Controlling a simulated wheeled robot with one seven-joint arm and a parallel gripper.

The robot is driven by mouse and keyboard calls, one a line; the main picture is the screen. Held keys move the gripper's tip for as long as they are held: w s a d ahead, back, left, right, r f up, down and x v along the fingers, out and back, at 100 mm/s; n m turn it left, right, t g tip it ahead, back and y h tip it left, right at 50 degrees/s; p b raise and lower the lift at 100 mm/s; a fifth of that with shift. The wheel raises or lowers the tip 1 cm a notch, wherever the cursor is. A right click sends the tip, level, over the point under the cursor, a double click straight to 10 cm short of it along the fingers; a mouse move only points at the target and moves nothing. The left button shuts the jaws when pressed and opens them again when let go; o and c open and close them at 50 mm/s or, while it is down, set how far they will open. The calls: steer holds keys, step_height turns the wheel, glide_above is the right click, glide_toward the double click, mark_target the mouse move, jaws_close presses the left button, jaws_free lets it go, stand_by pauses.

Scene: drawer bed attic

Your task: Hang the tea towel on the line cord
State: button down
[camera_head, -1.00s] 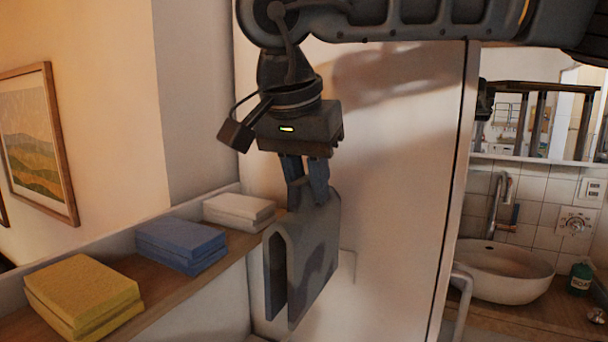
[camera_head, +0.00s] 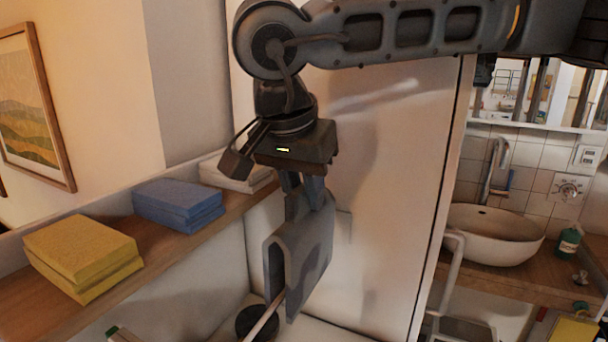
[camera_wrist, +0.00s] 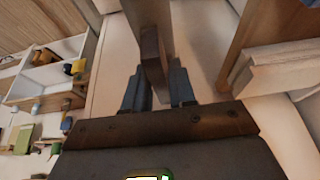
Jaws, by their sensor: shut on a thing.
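The tea towel (camera_head: 312,245) is grey and folded over into an upside-down U, with two panels hanging down and a gap between them. My gripper (camera_head: 302,190) is shut on its top from above and holds it in the air in front of a pale panel. In the wrist view the towel (camera_wrist: 152,50) runs up from between my two fingers (camera_wrist: 160,90). A thin pale rod or cord (camera_head: 264,322) shows at the bottom, by the towel's lower edge. I cannot tell whether it is the line cord or whether the towel touches it.
A wooden shelf at left bears folded yellow (camera_head: 82,255), blue (camera_head: 178,203) and white (camera_head: 236,172) cloths. A pale upright panel (camera_head: 385,190) stands behind the towel. A washbasin (camera_head: 495,235) and a green bottle (camera_head: 569,241) are at right. A dark round thing (camera_head: 250,322) lies below.

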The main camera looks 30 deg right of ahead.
steer(key=shift+f+b, duration=1.05)
steer(key=shift+f, duration=2.8)
steer(key=c, duration=0.8)
jaws_free()
steer(key=shift+c, duration=0.2)
